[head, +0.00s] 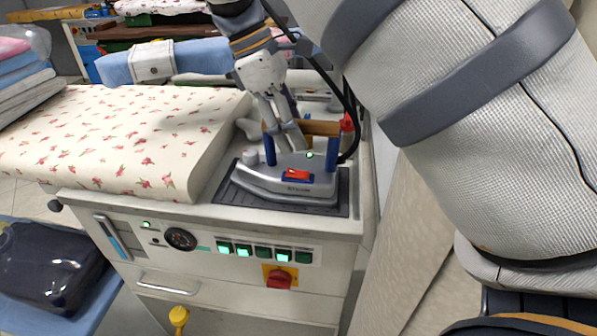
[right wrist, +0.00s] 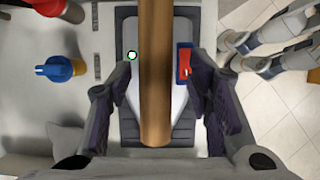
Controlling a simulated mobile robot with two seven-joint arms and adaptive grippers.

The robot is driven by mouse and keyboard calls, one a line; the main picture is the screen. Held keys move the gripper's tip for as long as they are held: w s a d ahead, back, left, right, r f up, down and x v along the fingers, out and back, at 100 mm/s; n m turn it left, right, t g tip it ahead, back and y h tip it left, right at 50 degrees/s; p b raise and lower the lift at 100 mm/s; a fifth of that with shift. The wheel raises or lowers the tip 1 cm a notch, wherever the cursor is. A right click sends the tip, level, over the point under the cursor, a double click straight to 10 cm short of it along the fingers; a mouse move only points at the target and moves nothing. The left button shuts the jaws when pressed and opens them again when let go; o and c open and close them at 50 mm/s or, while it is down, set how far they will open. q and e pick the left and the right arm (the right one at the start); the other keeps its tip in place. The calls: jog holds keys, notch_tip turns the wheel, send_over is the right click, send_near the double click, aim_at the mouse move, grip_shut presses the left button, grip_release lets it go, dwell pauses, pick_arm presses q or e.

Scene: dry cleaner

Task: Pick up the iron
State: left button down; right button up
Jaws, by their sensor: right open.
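The iron (head: 290,182) is grey with a brown wooden handle, blue handle posts and a red-and-blue switch on its side. It rests flat on a dark ribbed pad (head: 333,208) at the right end of the ironing station. My right gripper (head: 284,137) reaches down over the handle from above. In the right wrist view the wooden handle (right wrist: 155,80) runs between its two spread fingers, with a gap on each side. The gripper is open and holds nothing. In the head view its far finger is partly hidden. I do not see my left gripper in the head view.
A padded flowered board (head: 110,135) lies left of the iron. A red knob (head: 347,121) and a yellow-and-blue knob (right wrist: 60,68) stand behind the iron. A dark hose runs down to the iron's rear. The station's front panel (head: 200,240) has lit buttons.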

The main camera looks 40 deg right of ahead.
jog(key=shift+w+r, duration=0.2)
jog(key=shift+r, duration=0.05)
jog(key=shift+w, duration=0.2)
jog(key=shift+c, duration=1.1)
pick_arm(q)
jog(key=shift+w+r, duration=0.1)
jog(key=shift+w, duration=0.4)
pick_arm(e)
grip_shut()
jog(key=shift+r, duration=0.2)
jog(key=shift+r, duration=0.1)
